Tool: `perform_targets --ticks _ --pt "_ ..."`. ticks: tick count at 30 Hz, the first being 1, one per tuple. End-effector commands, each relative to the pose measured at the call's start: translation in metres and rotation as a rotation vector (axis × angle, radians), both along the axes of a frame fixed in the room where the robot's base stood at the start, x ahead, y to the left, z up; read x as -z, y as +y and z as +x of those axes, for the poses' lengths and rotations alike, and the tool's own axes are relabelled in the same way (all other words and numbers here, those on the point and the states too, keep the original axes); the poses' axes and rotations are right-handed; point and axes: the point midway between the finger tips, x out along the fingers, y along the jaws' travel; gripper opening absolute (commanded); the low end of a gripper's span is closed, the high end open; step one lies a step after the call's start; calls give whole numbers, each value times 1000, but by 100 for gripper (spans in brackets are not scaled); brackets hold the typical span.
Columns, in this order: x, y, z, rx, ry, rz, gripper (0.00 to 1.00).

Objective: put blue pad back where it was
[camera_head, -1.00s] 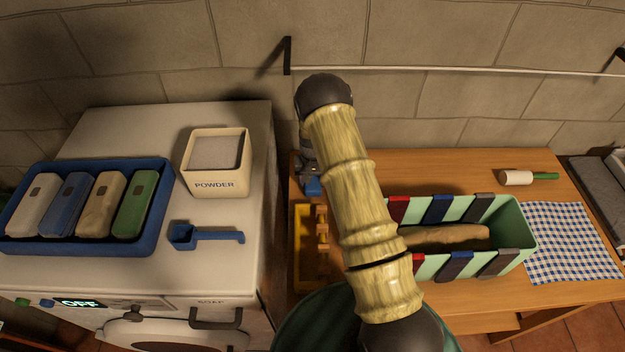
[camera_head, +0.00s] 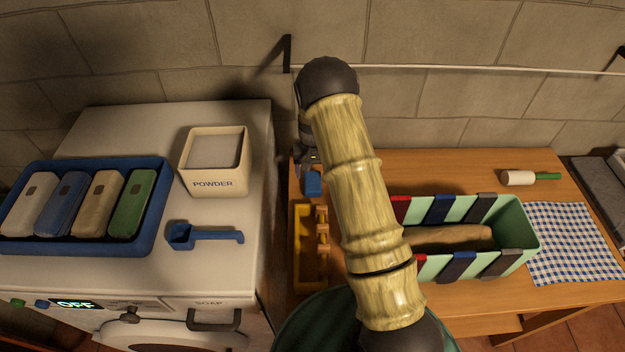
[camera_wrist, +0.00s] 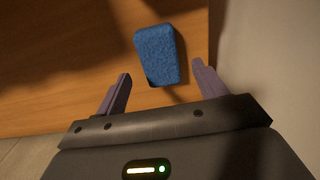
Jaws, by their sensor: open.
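The blue pad (camera_head: 313,184) lies on the wooden table (camera_head: 400,168) near its left edge, close to the wall side. In the wrist view the blue pad (camera_wrist: 157,53) lies flat on the wood, ahead of and between the fingertips. My gripper (camera_wrist: 161,72) is open and empty, its two fingers apart with the pad beyond them. In the head view my gripper (camera_head: 308,158) is just behind the pad and partly hidden by my arm.
A yellow tray (camera_head: 297,245) with wooden pegs stands in front of the pad. A mint box (camera_head: 520,232) with coloured clips is right of my arm.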

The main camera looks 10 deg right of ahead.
Motion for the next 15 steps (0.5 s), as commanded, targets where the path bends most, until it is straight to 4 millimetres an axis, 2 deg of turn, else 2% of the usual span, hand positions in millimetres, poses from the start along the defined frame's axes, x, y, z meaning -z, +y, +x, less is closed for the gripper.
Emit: perform_targets --ticks 9,15 --pt "-55 0 0 0 -3 -1 71" --pt "-69 0 -1 0 0 -1 71"
